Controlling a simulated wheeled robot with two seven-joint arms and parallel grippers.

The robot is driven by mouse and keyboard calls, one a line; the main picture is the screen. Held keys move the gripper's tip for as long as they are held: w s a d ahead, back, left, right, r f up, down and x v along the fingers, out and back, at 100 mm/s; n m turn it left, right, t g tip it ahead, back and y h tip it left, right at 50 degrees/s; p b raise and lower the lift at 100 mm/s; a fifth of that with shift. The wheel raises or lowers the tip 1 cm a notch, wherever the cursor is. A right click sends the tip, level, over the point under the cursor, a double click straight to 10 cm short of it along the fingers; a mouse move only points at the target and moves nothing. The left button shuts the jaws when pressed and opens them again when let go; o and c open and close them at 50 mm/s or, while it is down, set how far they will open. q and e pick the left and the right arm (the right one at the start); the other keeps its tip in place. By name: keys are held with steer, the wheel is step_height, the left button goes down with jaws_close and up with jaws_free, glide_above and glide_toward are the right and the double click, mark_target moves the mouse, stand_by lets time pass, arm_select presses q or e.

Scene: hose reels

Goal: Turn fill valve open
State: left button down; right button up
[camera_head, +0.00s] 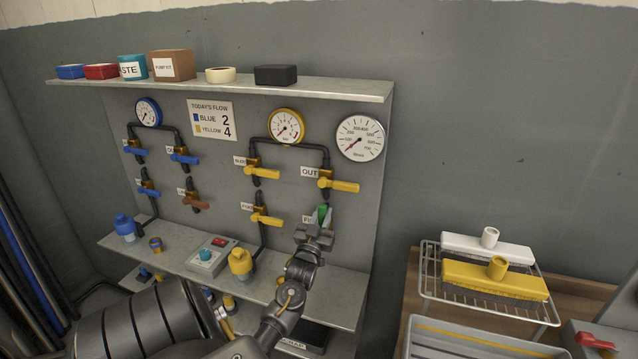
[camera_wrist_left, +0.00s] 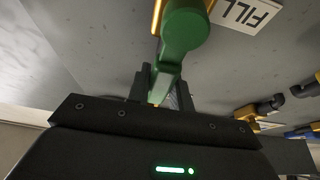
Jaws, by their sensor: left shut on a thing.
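The fill valve has a green handle (camera_head: 323,213) at the lower right of the grey valve panel. In the left wrist view the green handle (camera_wrist_left: 184,36) is large and runs down between the fingers, beside a white FILL label (camera_wrist_left: 245,11). My left gripper (camera_head: 318,228) is shut on the green handle; its fingers also show in the left wrist view (camera_wrist_left: 163,84). The gripped end of the handle is partly hidden by the fingers. In the head view the gripper covers part of the valve and its label. My right gripper is not in view.
Yellow handles (camera_head: 344,186) stick out above and left of the fill valve. A yellow bottle (camera_head: 240,262) and a control box (camera_head: 211,256) stand on the lower shelf (camera_head: 340,290). A wire rack (camera_head: 431,270) with brushes is at the right.

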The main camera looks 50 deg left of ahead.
arm_select(q)
steer(key=shift+f, duration=0.1)
stand_by(0.4)
steer(key=c, duration=1.2)
jaws_free()
steer(key=shift+s+a, duration=0.1)
steer(key=shift+c, duration=0.2)
steer(key=b+v, duration=0.2)
steer(key=v, duration=0.8)
steer(key=shift+s+d+b, duration=0.3)
steer(key=shift+s+b, duration=0.05)
steer(key=shift+b, duration=0.05)
steer(key=shift+f, duration=0.1)
